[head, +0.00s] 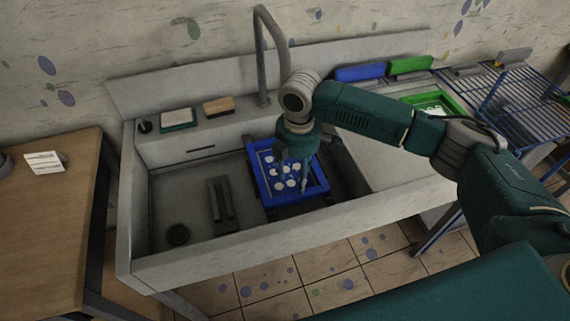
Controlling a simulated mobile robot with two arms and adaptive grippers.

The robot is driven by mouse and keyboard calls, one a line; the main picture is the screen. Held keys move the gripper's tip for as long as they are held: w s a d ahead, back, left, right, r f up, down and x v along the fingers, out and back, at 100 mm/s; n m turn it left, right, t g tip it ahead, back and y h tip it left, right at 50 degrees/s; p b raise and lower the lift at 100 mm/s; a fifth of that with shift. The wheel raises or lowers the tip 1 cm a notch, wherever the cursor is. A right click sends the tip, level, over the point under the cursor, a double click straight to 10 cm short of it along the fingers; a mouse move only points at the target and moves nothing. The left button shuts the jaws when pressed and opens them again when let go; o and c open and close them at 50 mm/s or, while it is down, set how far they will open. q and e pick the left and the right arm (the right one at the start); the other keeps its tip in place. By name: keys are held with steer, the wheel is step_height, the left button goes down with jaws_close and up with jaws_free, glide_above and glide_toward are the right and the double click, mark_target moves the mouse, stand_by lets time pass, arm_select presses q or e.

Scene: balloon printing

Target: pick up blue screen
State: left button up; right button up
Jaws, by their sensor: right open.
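The blue screen (264,192) is a blue rectangular frame with a grey mesh and several white round spots. It lies in the sink basin, right of the middle. My right gripper (292,180) is open and points down over the screen's right part. I cannot tell whether the fingertips touch the screen. My left gripper is not in view.
The sink's front wall (230,248) and tall faucet (268,60) stand around the basin. A green screen (452,97) lies on the right counter, near a blue wire rack (520,100). A wooden table (45,220) is at left.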

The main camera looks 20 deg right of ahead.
mark_target(297, 192)
steer(key=shift+s+f, duration=0.1)
steer(key=shift+f, duration=0.6)
steer(key=f, duration=0.1)
steer(key=f+p, duration=0.1)
steer(key=f, duration=0.1)
steer(key=f+p, duration=0.1)
steer(key=shift+s+d+f, duration=0.15)
steer(key=shift+s+f, duration=0.05)
steer(key=shift+s, duration=0.05)
steer(key=shift+f, duration=0.4)
steer(key=shift+c, duration=0.3)
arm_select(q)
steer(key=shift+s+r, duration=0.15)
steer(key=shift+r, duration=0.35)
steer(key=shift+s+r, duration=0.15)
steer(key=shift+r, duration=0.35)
arm_select(e)
jaws_close()
